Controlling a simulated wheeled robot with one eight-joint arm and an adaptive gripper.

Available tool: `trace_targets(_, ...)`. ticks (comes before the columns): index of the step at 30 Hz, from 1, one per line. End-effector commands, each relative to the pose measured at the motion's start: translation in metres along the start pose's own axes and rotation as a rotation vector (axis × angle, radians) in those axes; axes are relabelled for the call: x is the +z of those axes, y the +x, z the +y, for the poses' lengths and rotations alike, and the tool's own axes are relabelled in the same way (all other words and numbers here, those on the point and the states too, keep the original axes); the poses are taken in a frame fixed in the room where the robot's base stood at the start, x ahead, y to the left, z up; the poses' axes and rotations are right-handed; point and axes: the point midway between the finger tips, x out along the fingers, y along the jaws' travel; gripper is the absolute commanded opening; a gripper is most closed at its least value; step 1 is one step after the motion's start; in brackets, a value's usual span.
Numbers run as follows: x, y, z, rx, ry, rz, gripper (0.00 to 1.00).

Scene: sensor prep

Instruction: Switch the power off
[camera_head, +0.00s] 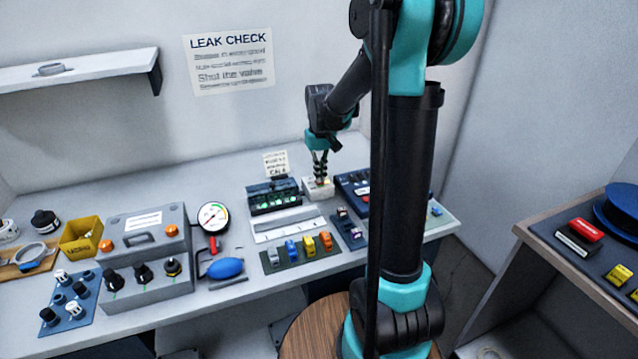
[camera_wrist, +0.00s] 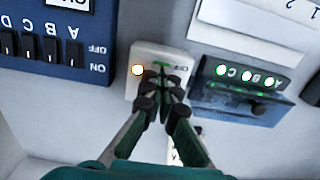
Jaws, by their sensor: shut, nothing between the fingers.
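A small white switch box (camera_head: 318,194) stands on the bench under my gripper. My gripper (camera_head: 319,182) points down at the box. In the wrist view my gripper (camera_wrist: 161,82) has its fingertips together over the box's face, with nothing between them. The fingertips hide the middle of the box, so the switch itself and any contact with it cannot be made out.
A blue panel (camera_wrist: 55,68) with black switches marked A to D stands on one side of the box. A dark unit with green lights (camera_head: 273,196) stands on the other. A small card (camera_head: 276,165) is behind it. Colored connectors (camera_head: 309,246) lie in front.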

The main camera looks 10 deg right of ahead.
Motion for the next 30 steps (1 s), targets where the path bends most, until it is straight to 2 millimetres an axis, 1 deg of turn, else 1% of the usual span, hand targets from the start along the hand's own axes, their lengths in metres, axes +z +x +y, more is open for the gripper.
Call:
trace_targets(21,0.0,0.009,0.0,0.0,0.0,0.0,0.0)
trace_targets(25,0.0,0.006,0.0,0.0,0.0,0.0,0.0)
trace_targets(30,0.0,-0.006,0.0,0.0,0.0,0.0,0.0)
